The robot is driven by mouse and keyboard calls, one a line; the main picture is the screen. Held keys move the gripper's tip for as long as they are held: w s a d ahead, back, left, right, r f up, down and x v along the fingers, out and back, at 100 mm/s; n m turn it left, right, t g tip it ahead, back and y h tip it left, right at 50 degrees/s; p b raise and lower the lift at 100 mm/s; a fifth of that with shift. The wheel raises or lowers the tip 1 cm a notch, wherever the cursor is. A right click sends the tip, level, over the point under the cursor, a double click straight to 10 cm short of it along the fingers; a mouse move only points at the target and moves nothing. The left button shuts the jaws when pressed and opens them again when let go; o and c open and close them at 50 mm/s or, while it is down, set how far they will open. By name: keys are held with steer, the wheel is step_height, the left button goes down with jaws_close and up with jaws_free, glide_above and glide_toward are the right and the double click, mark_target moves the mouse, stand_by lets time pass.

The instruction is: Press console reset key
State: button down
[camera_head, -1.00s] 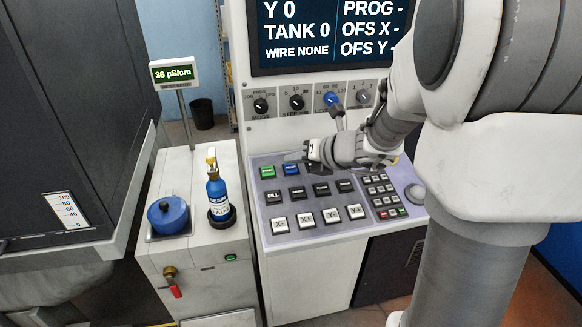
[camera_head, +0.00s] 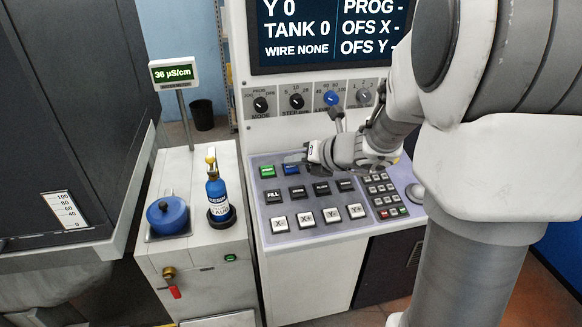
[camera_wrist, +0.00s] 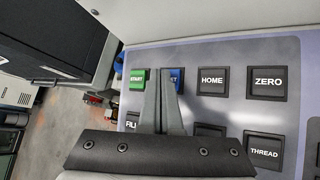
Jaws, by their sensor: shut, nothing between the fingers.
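The console's blue reset key (camera_head: 291,171) sits right of the green START key (camera_head: 267,171) in the panel's top row. In the wrist view the blue key (camera_wrist: 178,80) is partly covered by my fingers, with only the end of its label showing; the green key (camera_wrist: 138,79) is to their left. My gripper (camera_wrist: 163,72) is shut and empty, its fingertips over the blue key's left part. In the head view my gripper (camera_head: 297,158) is at the key's far edge. I cannot tell whether the fingertips touch the key.
HOME (camera_wrist: 212,79) and ZERO (camera_wrist: 267,82) keys lie to the right. A keypad (camera_head: 383,190) and white axis keys (camera_head: 331,215) share the sloped panel. Knobs and a screen (camera_head: 330,35) are above. A cabinet with a blue bottle (camera_head: 217,190) stands left.

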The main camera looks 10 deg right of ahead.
mark_target(296, 180)
steer(key=shift+f+b, duration=0.35)
steer(key=shift+f, duration=0.05)
stand_by(0.4)
steer(key=shift+r, duration=0.15)
steer(key=shift+s+r+p, duration=0.1)
steer(key=shift+r+p, duration=0.55)
steer(key=shift+p, duration=0.1)
steer(key=shift+r, duration=0.1)
steer(key=r+p, duration=0.2)
steer(key=s+r+p, duration=0.1)
steer(key=r+p, duration=0.1)
steer(key=shift+r, duration=0.35)
stand_by(0.5)
